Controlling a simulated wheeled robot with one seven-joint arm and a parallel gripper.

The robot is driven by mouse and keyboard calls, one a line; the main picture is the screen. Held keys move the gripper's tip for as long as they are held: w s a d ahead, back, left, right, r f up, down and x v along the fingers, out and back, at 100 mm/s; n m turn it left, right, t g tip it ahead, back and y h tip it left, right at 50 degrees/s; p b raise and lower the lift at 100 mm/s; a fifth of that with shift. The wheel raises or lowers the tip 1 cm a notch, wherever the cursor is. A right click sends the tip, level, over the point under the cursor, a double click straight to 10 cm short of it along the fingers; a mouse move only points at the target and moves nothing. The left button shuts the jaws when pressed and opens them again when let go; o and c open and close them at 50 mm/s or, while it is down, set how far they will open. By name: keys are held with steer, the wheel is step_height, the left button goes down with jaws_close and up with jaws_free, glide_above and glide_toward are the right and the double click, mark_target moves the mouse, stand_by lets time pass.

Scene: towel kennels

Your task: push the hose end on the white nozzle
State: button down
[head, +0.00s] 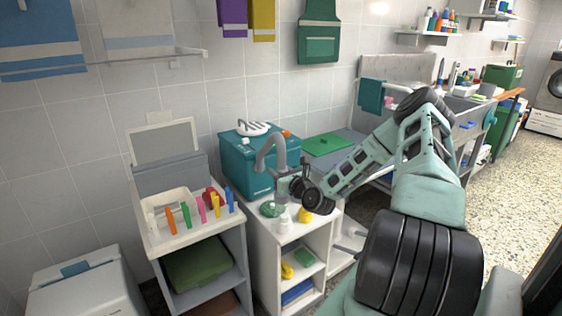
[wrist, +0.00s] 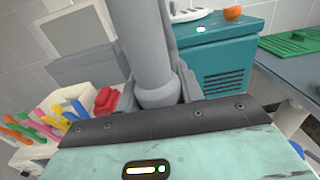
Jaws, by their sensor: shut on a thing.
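The grey hose end (wrist: 157,88) runs between my gripper's fingers in the wrist view, with a wider collar low down. The hose (head: 267,152) arches over in the head view and comes down into my gripper (head: 283,189). My gripper is shut on it above the white cabinet top. A small white upright piece (head: 283,223), which looks like the white nozzle, shows just below my gripper. The tip of the hose end is hidden, so I cannot tell whether the two touch.
A yellow bottle (head: 304,215) and a green round item (head: 269,209) stand close by on the cabinet top. A teal box (head: 244,172) stands behind. A white tray (head: 160,233) with several coloured handles is at left. A grey table with a green mat (head: 327,144) lies beyond.

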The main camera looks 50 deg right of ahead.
steer(key=shift+s+d+r, duration=0.15)
steer(key=shift+d+r, duration=0.15)
steer(key=shift+d, duration=0.2)
steer(key=shift+f+b, duration=2.85)
steer(key=shift+f, duration=0.8)
steer(key=shift+f+b, duration=0.9)
steer(key=shift+f, duration=0.45)
step_height(320, 180, up, 21)
steer(key=p, duration=1.6)
